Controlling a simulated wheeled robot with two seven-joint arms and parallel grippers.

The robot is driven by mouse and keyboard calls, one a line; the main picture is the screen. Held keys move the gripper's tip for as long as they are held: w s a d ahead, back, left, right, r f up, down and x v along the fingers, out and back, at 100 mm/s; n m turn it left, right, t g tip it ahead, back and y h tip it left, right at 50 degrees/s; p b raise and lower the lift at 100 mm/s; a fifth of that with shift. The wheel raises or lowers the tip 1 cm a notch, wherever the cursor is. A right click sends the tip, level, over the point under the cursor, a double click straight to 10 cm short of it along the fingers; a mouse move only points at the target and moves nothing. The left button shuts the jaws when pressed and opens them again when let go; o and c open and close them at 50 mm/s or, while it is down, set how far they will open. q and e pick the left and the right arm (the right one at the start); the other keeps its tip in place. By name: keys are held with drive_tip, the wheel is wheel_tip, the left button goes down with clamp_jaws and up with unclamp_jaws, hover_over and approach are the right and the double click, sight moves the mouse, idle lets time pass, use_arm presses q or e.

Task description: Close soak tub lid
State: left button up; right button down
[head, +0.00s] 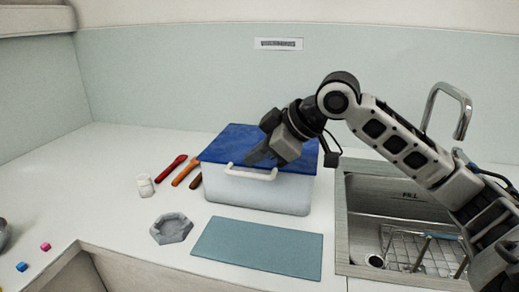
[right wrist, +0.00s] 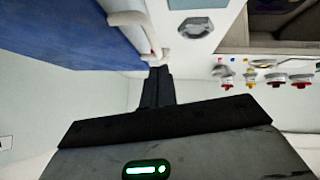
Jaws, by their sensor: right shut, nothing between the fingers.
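The soak tub (head: 258,195) is a pale, translucent box on the counter. Its blue lid (head: 228,146) lies over the top and looks flat on the rim; whether it is fully seated I cannot tell. A white handle (head: 250,173) runs along the lid's front edge. My right gripper (head: 250,160) is shut and empty, with its fingertips at the lid's front part, just behind the handle; contact is unclear. In the right wrist view the shut fingers (right wrist: 157,85) are close to the handle (right wrist: 135,30) and the blue lid (right wrist: 60,35). My left gripper is out of view.
A sink (head: 385,205) with a wire rack is right of the tub. A teal mat (head: 258,249) and a grey hexagonal dish (head: 171,229) lie in front. Red (head: 171,167) and orange (head: 185,171) tools and a small white jar (head: 145,185) are to the left.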

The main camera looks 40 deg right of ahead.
use_arm(q)
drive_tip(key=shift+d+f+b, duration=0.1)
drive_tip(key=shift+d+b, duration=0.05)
drive_tip(key=shift+b, duration=1.1)
use_arm(e)
drive_tip(key=v, duration=1.1)
drive_tip(key=shift+w+r, duration=0.25)
drive_tip(key=shift+w, duration=0.05)
drive_tip(key=shift+a, duration=0.15)
